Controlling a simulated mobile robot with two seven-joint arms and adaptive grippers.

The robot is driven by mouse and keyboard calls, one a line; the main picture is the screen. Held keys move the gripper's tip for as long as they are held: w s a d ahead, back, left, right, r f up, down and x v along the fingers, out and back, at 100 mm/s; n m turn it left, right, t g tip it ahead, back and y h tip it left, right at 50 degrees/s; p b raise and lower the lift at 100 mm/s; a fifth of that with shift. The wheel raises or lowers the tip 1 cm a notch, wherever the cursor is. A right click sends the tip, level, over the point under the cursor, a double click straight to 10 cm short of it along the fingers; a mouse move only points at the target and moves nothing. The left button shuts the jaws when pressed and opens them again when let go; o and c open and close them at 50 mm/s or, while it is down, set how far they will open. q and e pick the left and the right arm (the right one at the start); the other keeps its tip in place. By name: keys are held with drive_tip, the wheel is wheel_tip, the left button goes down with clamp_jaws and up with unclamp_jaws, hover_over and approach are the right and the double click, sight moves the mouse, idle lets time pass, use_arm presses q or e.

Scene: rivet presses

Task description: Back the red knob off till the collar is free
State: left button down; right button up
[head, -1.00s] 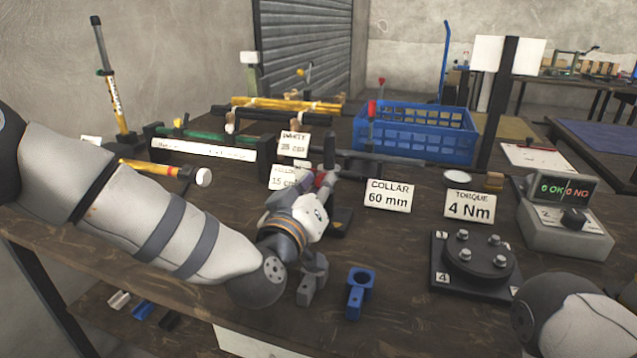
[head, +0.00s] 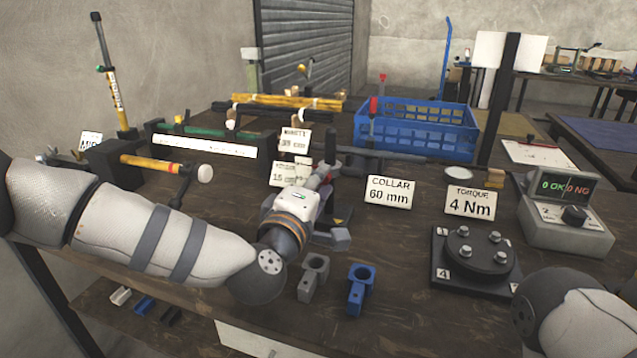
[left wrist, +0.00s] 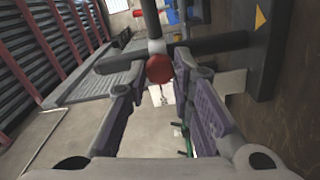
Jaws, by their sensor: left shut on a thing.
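The red knob (left wrist: 159,68) shows in the left wrist view between the two fingertips of my left gripper (left wrist: 158,78), on the end of a light grey neck. A dark bar (left wrist: 212,45) crosses behind it. In the head view my left gripper (head: 318,181) points away over the bench, shut on the knob, which is mostly hidden there. The "COLLAR 60 mm" sign (head: 390,191) stands to its right. I cannot tell the collar itself apart from the dark fixture parts. My right gripper is outside the views.
Grey (head: 314,277) and blue (head: 360,289) ring-ended blocks sit at the front of the bench. A flange plate with bolts (head: 474,257) and a torque tester (head: 565,228) stand to the right. A blue crate (head: 415,130) is behind. A yellow-handled tool (head: 150,163) lies left.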

use_arm(q)
drive_tip(key=shift+n, duration=0.6)
drive_tip(key=c, duration=1.4)
unclamp_jaws()
drive_tip(key=v, duration=1.2)
